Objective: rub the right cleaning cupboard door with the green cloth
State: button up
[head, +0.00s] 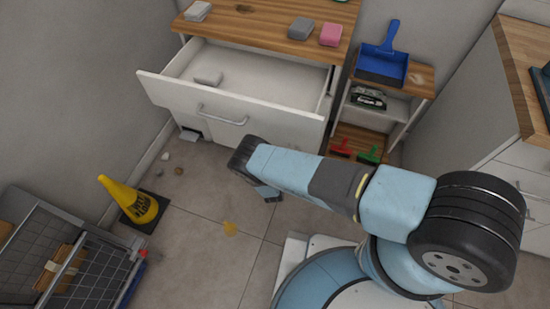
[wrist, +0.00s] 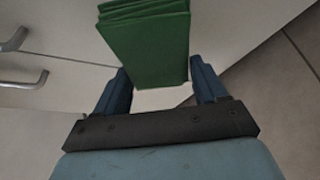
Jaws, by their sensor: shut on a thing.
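In the wrist view my gripper (wrist: 160,92) is shut on a folded green cloth (wrist: 150,45), which sticks out past the fingertips. The cloth is in front of a white panel (wrist: 235,25) of the cupboard, probably its right door; I cannot tell whether they touch. A seam and two metal handles (wrist: 28,80) show to the left of the cloth. In the head view my gripper (head: 262,192) is low in front of the wooden-topped cupboard, below its open drawer (head: 235,112). The drawer and my arm hide the doors there, and the cloth is not visible.
The drawer juts out and holds a grey block (head: 208,78). Sponges, including a pink one (head: 331,34), lie on top. A side shelf holds a blue dustpan (head: 383,65) and brushes (head: 370,154). A yellow cone (head: 128,200) and grey crate (head: 60,250) stand left. Small debris (head: 230,228) lies on the floor.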

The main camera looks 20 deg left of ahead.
jog(key=s, duration=0.3)
jog(key=shift+a, duration=0.15)
dwell(0.4)
